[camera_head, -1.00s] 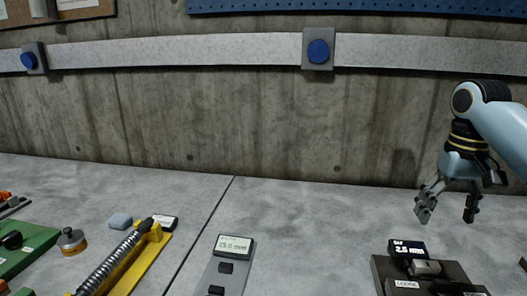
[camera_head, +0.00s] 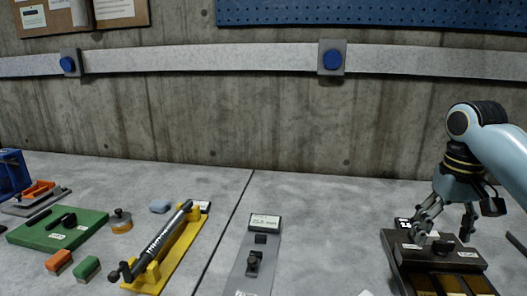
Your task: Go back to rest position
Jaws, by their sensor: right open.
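My right gripper (camera_head: 443,236) hangs at the right of the head view on a light blue arm with a black wrist. Its fingers are apart, with nothing between them. It points down over the back part of a dark fixture (camera_head: 408,268), and its fingers hide part of the fixture and of its small display (camera_head: 403,223). I cannot tell whether the fingertips touch the fixture. My left gripper is not in view.
A grey gauge with a display (camera_head: 264,222) stands at the middle. A yellow fixture with a spring (camera_head: 152,277), a green board (camera_head: 60,238) and small blocks (camera_head: 87,267) lie at the left. The concrete wall (camera_head: 250,125) closes the back. The table between gauge and dark fixture is mostly clear.

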